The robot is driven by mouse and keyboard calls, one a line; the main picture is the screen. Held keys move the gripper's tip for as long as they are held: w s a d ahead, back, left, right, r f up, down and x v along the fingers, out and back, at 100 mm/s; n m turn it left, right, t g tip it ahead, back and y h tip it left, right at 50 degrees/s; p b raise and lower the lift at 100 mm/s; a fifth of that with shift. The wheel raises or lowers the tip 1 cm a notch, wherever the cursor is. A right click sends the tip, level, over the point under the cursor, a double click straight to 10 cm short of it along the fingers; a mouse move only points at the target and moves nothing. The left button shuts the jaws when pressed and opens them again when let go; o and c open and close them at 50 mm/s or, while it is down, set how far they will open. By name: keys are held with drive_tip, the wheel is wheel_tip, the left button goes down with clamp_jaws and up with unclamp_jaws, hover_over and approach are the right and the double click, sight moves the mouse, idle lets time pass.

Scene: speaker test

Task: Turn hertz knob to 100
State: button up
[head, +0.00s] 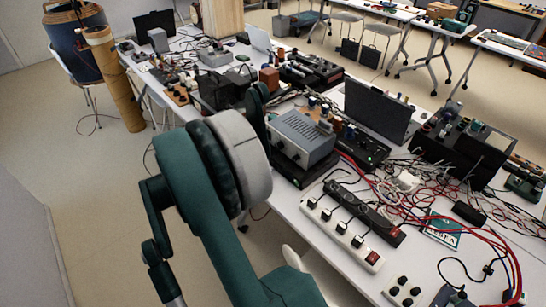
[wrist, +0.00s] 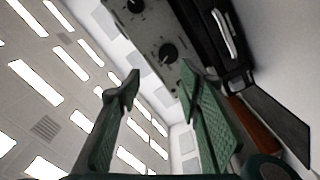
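A grey metal box with knobs (head: 303,132) stands on the table right of my arm in the head view. The wrist view shows a grey panel (wrist: 150,32), which appears to be this box's face, with a black round knob (wrist: 168,52) and another black knob (wrist: 135,6) at the top edge. I cannot read which one is the hertz knob. My gripper (wrist: 158,78) is open and empty. The nearer knob appears beyond the gap between its fingertips, apart from them. In the head view my arm hides most of the gripper.
A white power strip (head: 340,232) and a black one (head: 368,212) lie in front of the box. A laptop (head: 378,112) stands behind it. Red and black cables cover the table to the right. A black case with a handle (wrist: 215,35) adjoins the panel in the wrist view.

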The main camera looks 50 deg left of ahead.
sight(277, 147)
drive_tip(key=shift+s+d+f+b, duration=0.2)
drive_tip(key=shift+s+f+b, duration=0.25)
drive_tip(key=shift+f, duration=0.1)
drive_tip(key=shift+s+d+f+b, duration=0.2)
drive_tip(key=shift+s+f+b, duration=0.15)
drive_tip(key=shift+f, duration=0.2)
drive_tip(key=shift+w+b, duration=0.75)
drive_tip(key=shift+w, duration=3.15)
drive_tip(key=c, duration=0.9)
